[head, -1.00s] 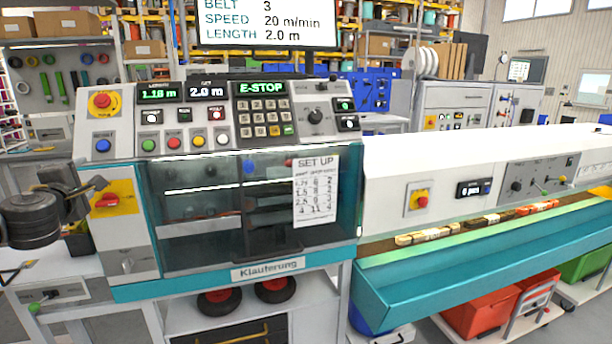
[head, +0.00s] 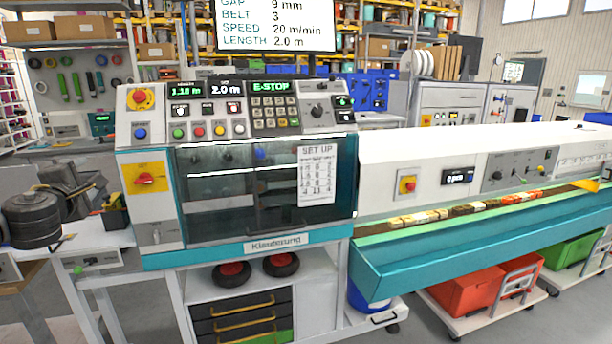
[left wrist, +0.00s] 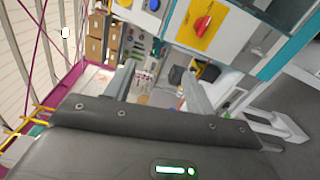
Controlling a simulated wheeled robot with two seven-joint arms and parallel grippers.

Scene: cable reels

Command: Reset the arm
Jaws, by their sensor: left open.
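My left gripper (head: 82,188) is dark grey and stands at the left of the machine (head: 265,250), in front of its left side and apart from the yellow plate with the red rotary switch (head: 146,180). The left wrist view shows the gripper (left wrist: 160,75) with its two grey fingers spread apart and nothing between them. That view also shows the red switch (left wrist: 203,23) beyond the fingers, on its yellow plate. My right gripper is not in view.
The machine's panel has a red emergency button (head: 141,98), coloured buttons and a display (head: 268,87) reading E-STOP. A long teal trough (head: 450,255) extends right. Red bins (head: 480,290) stand below it. A black box (head: 117,215) sits near my left gripper.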

